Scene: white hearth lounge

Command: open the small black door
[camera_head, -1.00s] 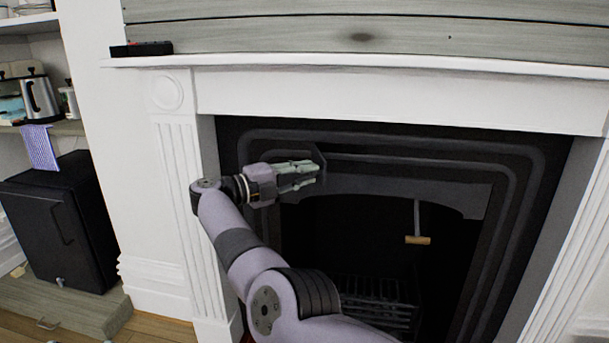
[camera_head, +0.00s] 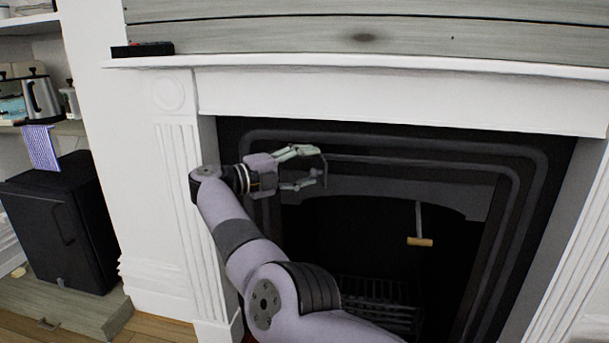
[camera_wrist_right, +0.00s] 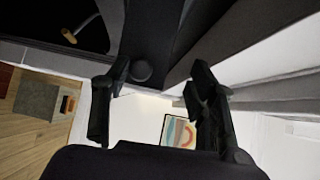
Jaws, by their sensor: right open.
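A small black door (camera_head: 43,232) forms the front of a low black cabinet at the left of the head view. It looks shut and has a slim dark handle (camera_head: 64,223). My right gripper (camera_head: 316,167) is open and empty in front of the fireplace's upper left part, well to the right of the cabinet. In the right wrist view its two dark fingers (camera_wrist_right: 153,95) stand wide apart with nothing held between them. My left gripper is not in view.
A white fireplace surround (camera_head: 180,200) stands between the gripper and the cabinet. A wooden-handled rod (camera_head: 420,241) hangs in the dark fireplace opening.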

